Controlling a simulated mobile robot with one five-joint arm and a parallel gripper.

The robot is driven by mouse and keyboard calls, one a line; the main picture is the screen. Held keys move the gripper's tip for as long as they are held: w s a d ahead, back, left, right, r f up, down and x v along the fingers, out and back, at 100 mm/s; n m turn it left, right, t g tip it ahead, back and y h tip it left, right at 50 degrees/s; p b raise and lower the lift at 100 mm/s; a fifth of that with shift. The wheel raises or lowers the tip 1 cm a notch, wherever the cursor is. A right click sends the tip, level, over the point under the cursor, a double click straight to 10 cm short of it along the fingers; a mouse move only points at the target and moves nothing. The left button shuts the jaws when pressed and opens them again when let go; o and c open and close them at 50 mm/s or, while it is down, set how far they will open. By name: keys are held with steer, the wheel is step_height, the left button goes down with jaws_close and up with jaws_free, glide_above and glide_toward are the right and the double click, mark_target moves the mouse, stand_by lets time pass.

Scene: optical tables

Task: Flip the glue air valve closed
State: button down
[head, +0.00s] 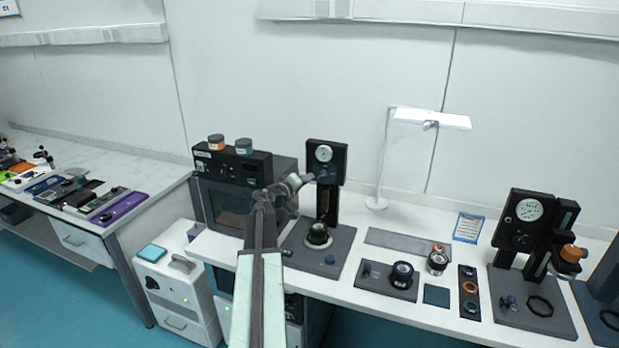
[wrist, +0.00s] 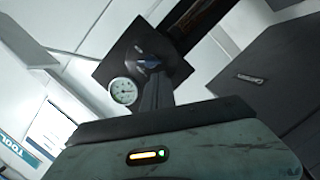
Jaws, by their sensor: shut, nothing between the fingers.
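The glue air valve (head: 325,174) is a small blue lever on a black upright panel, just below a round white gauge (head: 323,153). In the wrist view the blue valve (wrist: 149,63) shows just beyond my fingertips, beside the gauge (wrist: 123,91). My gripper (head: 308,178) is shut and empty, at the left side of the valve in the head view. In the wrist view my gripper (wrist: 155,78) points at the panel, with its tips close to the lever. I cannot tell whether they touch it. The fingers hide part of the panel.
A black oven-like box (head: 230,190) with two jars on top stands left of the panel. A dark round part (head: 318,234) sits on the base plate below. A white lamp (head: 430,118) and another gauge station (head: 525,235) stand to the right.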

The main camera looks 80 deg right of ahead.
steer(key=p+v, duration=0.1)
steer(key=v, duration=0.6)
steer(key=shift+s+r, duration=0.15)
steer(key=shift+s, duration=0.05)
